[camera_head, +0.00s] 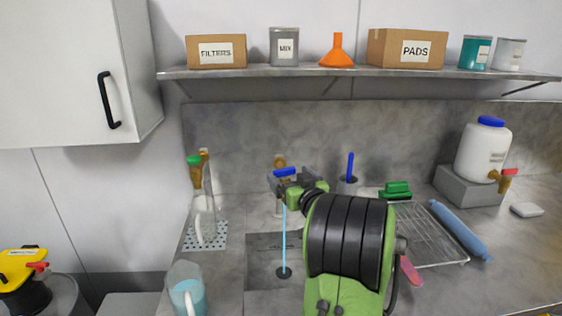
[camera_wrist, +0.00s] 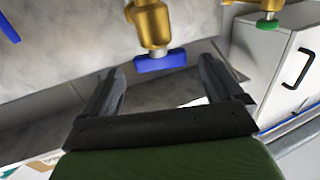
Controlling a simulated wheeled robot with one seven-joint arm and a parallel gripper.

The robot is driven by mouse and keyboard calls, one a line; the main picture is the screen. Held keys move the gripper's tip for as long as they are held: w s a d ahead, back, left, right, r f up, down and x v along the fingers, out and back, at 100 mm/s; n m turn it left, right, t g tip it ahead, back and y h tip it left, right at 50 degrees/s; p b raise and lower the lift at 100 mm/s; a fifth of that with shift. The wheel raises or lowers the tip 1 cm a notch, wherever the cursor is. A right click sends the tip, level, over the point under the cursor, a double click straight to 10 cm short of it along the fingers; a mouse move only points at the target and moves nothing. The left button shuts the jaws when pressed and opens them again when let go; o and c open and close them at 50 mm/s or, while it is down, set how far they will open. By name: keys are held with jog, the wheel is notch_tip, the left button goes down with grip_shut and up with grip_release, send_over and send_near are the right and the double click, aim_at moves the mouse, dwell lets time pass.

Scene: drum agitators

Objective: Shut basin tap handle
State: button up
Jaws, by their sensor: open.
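The basin tap has a brass body (camera_wrist: 153,22) and a blue bar handle (camera_wrist: 160,61). In the head view the blue handle (camera_head: 285,172) shows just beyond my gripper (camera_head: 288,188), and most of the tap is hidden. A light blue water stream (camera_head: 285,238) falls into the basin (camera_head: 262,246), onto the dark drain (camera_head: 284,272). In the wrist view my gripper (camera_wrist: 161,72) is open, with one finger on each side of the handle's line. The handle appears between or just beyond the fingertips; I cannot tell contact.
A green-handled tap (camera_head: 194,160) stands left over a perforated tray (camera_head: 206,236). A jug (camera_head: 187,290) of blue liquid stands at front left. A wire rack (camera_head: 432,238) and blue roll (camera_head: 460,230) lie right. A shelf (camera_head: 350,72) runs above the taps.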

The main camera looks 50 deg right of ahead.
aim_at(285, 172)
jog(key=p+x, duration=0.1)
jog(key=x, duration=0.5)
jog(key=shift+s+a, duration=0.1)
jog(key=c, duration=1)
jog(key=shift+m+g+h+p, duration=0.45)
jog(key=shift+m+g+h, duration=0.45)
jog(key=shift+h, duration=0.5)
jog(key=shift+s+m+g+h, duration=0.1)
jog(key=shift+m+g+h, duration=0.4)
jog(key=shift+m+h, duration=0.4)
jog(key=shift+d+p, duration=0.25)
jog(key=shift+p, duration=0.05)
jog(key=o, duration=1)
